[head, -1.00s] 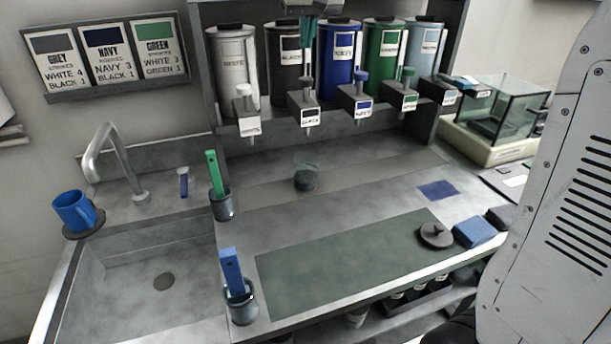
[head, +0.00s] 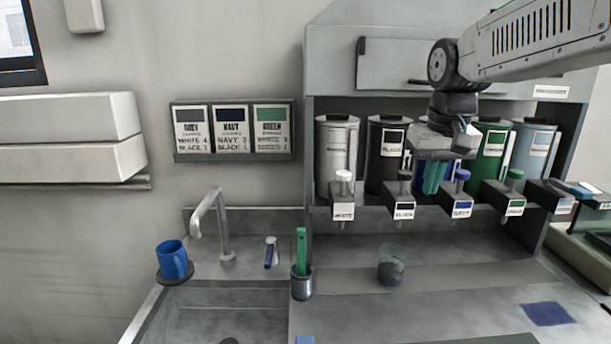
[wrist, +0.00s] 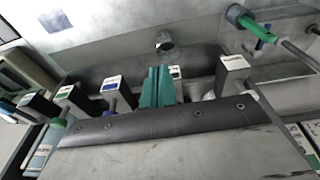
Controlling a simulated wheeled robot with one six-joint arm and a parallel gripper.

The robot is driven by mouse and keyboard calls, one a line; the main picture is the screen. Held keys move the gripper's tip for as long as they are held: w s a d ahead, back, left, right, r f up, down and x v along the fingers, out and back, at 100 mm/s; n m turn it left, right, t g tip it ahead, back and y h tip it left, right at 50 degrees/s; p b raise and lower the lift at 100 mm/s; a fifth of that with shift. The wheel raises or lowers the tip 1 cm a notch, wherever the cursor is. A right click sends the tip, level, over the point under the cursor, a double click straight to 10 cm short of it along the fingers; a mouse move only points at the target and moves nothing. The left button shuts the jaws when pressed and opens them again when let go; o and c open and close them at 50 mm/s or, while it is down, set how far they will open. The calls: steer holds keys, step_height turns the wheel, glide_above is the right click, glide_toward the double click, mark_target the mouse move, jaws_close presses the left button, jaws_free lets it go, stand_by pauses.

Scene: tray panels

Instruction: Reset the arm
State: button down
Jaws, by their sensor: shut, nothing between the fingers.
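My gripper (head: 433,190) hangs from my arm at the upper right of the head view, its teal fingers pointing down in front of the navy dispenser (head: 463,174). The fingers are together and empty, above the row of dispenser taps. In the wrist view my gripper (wrist: 157,75) shows as two teal fingers close side by side, with nothing between them. A clear cup with dark contents (head: 391,268) stands on the counter below and left of the gripper, apart from it. It also shows in the wrist view (wrist: 165,43), beyond the fingertips.
White (head: 337,155), black (head: 386,150), green (head: 489,155) and light blue dispensers stand in the row. A green-handled tool stands in a small pot (head: 301,286). A blue mug (head: 172,260) is by the tap (head: 222,225). The counter right of the cup is mostly clear.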

steer(key=s+f, duration=0.3)
steer(key=s, duration=0.6)
steer(key=s+d+f, duration=0.1)
steer(key=s+f, duration=0.2)
steer(key=s, duration=0.6)
steer(key=s+d+f, duration=0.1)
steer(key=s+f, duration=0.2)
steer(key=s, duration=0.5)
steer(key=shift+s+f+g, duration=0.3)
steer(key=shift+s+g, duration=0.1)
